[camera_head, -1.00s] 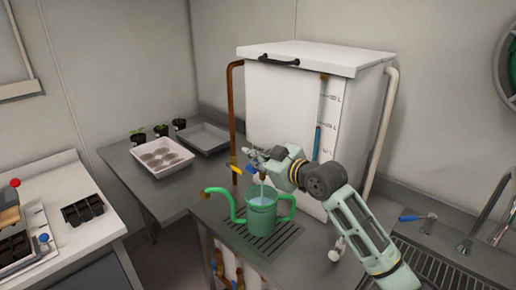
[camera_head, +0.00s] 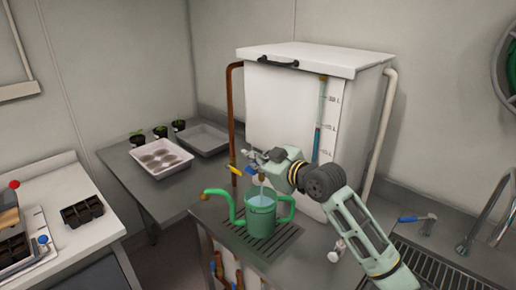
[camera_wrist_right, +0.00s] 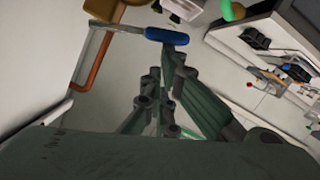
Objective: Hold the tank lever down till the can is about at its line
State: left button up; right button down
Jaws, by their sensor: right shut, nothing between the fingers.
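The green watering can (camera_head: 262,216) stands upright on the drain grate under the tank's tap. A thin stream of water (camera_head: 262,190) falls into it. The can's line and its inside level are too small to read. The white tank (camera_head: 280,105) stands behind, with a sight tube (camera_head: 317,140) on its front. The blue lever (camera_wrist_right: 167,36) shows in the right wrist view just ahead of my fingertips; in the head view my gripper partly covers it. My right gripper (camera_head: 258,160) is shut and empty at the lever, apparently touching it. My left gripper is out of view.
A yellow lever (camera_head: 234,169) sits on the copper pipe left of the tap. The sink (camera_head: 440,270) with a blue-handled tap (camera_head: 410,218) is at right. A side table holds a white tray (camera_head: 160,158), a grey tray (camera_head: 204,138) and small potted plants (camera_head: 160,131).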

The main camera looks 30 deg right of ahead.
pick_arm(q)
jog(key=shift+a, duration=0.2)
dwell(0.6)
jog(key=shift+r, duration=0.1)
